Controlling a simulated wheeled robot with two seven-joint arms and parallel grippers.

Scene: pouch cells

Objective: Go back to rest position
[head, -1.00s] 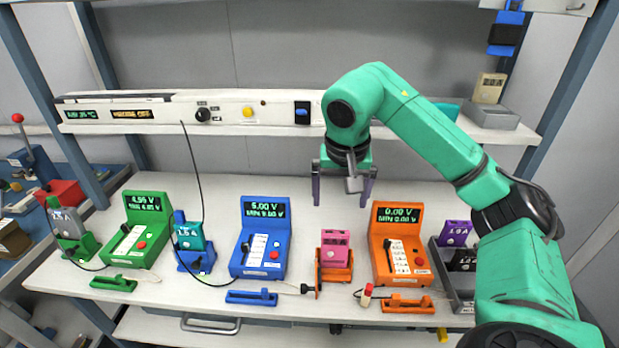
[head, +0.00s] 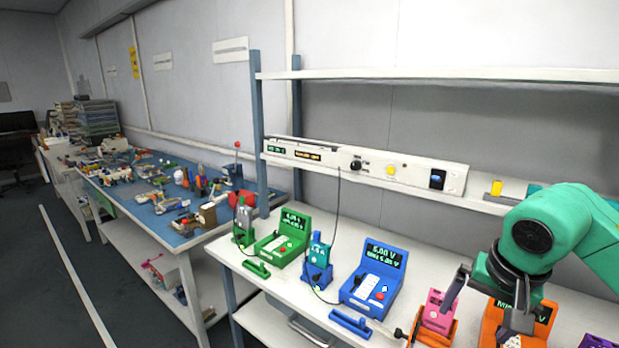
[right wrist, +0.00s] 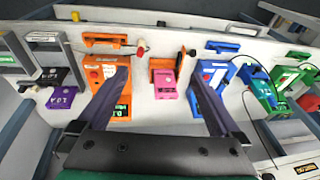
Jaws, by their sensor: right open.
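My right gripper (head: 483,308) is open and empty above the worktable (head: 345,225), near the orange tester (head: 541,314), which it partly hides in the head view. In the right wrist view the spread fingers of my right gripper (right wrist: 160,70) show with nothing between them. A pink cell (right wrist: 165,84) stands in its orange holder below and beyond the fingers. My left gripper is in no view.
A blue tester (head: 375,283), a teal cell (head: 319,252) in a blue holder and a green tester (head: 283,238) stand along the table. A white control bar (head: 410,175) sits on the shelf behind. A blue-topped bench (head: 150,205) is at left.

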